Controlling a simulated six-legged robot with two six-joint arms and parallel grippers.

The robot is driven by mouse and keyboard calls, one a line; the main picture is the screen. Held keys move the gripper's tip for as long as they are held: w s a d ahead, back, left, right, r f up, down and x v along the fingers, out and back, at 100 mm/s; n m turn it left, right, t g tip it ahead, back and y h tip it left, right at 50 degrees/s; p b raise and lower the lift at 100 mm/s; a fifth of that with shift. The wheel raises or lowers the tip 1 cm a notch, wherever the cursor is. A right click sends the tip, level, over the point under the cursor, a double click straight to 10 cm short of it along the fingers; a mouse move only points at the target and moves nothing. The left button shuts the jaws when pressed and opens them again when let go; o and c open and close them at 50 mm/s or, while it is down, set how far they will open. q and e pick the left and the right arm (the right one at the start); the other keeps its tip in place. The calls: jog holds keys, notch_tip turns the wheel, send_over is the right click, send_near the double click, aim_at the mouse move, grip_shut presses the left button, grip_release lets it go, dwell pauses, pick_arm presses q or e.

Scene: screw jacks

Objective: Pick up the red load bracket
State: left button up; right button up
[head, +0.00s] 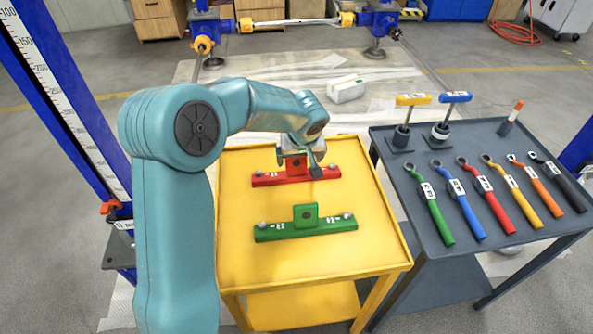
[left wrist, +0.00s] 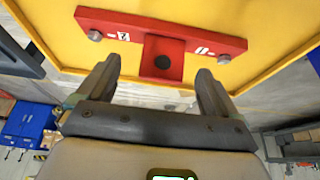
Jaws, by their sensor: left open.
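The red load bracket (head: 265,180) lies on the yellow cart top (head: 240,215) near its far edge. It is a long red bar with an upright tab in the middle and a bolt near each end. It also shows in the left wrist view (left wrist: 192,42), with its holed tab between my finger lines. My left gripper (head: 298,165) is over the middle of the red bracket. In the left wrist view its two fingers (left wrist: 158,82) are apart, one on each side of the tab, and I see no contact. My right gripper is not in view.
A green bracket (head: 330,227) lies nearer on the same cart. A grey table (head: 400,160) at right holds several coloured wrenches and two T-handled tools. A blue scaled post (head: 75,110) stands at left. The cart's front is clear.

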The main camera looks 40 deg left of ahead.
aim_at(296, 161)
pick_arm(q)
jog(key=x, duration=0.4)
jog(key=shift+s+a+f, duration=0.1)
jog(key=shift+a+f, duration=0.1)
jog(key=shift+a, duration=0.1)
jog(key=shift+s, duration=0.1)
jog(key=c, duration=1.3)
jog(key=shift+r, duration=0.6)
notch_tip(296, 161, up, 19)
jog(key=p, duration=0.3)
